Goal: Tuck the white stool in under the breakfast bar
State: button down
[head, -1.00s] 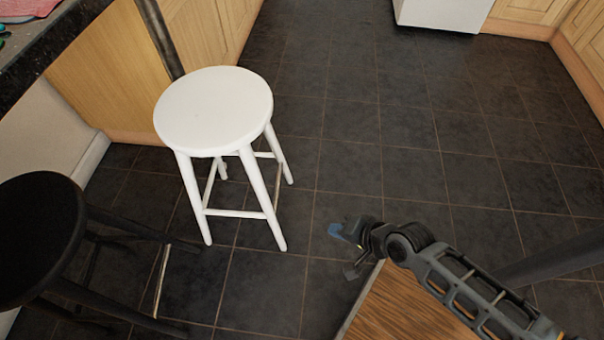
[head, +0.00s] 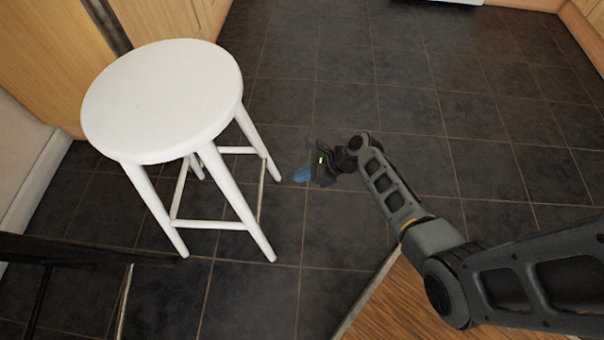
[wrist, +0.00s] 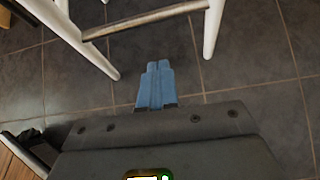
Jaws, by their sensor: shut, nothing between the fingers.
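The white stool (head: 163,95) stands upright on the dark tiled floor, left of centre in the head view, with a round seat, splayed legs and rungs. Its legs and a rung (wrist: 145,20) show at the top of the wrist view. My gripper (head: 301,174) is to the right of the stool's right legs, low and apart from them. In the wrist view its blue fingertips (wrist: 155,80) are together with nothing between them, pointing toward the gap between two legs. The breakfast bar's top is not in the head view now.
A dark stool (head: 75,252) shows partly at the lower left, close to the white stool. Wooden cabinet panels (head: 50,45) and a pale wall (head: 22,165) lie behind and left. A wooden surface (head: 400,305) is at the lower right. Open tiled floor lies to the right.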

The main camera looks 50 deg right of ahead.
jog(key=w+a+f+b, duration=0.4)
jog(key=w+a+f, duration=0.1)
jog(key=w, duration=0.2)
jog(key=shift+w+a+b, duration=0.15)
jog(key=shift+b, duration=0.2)
